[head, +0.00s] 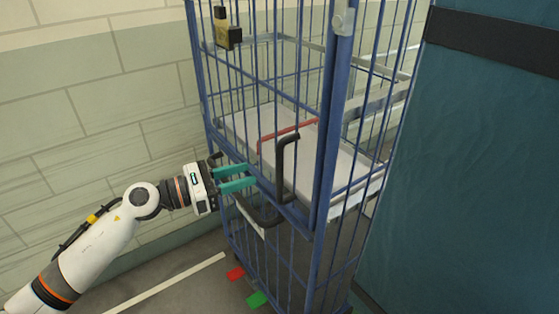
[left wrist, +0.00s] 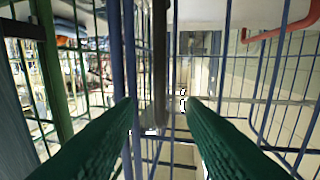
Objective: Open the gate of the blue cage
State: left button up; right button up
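The blue cage (head: 336,110) is a tall cart of blue bars. Its barred front has a black handle (head: 281,168), which bends upright and then runs lower left. My left gripper (head: 252,174) is at the front, just left of the handle's upright part, with its teal fingers apart and nothing held. In the left wrist view the dark upright handle bar (left wrist: 160,60) lines up between the two green fingertips (left wrist: 161,102). It seems to lie just beyond them; I cannot tell if they touch. The gate looks shut against the frame. My right gripper is out of view.
A brass and black block (head: 228,35) hangs on the upper left bars. A red bar (head: 290,132) runs inside, above a pale shelf (head: 265,120). A teal panel (head: 460,170) stands close at right, a brick wall (head: 95,130) at left.

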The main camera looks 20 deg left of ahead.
aim_at(278, 165)
pick_arm(q)
jog(key=p+x, duration=0.3)
jog(key=x, duration=0.6)
jog(key=shift+r, duration=0.15)
jog(key=shift+w+d, duration=0.2)
jog(key=shift+d, duration=0.05)
jog(key=shift+c, duration=0.4)
grip_shut()
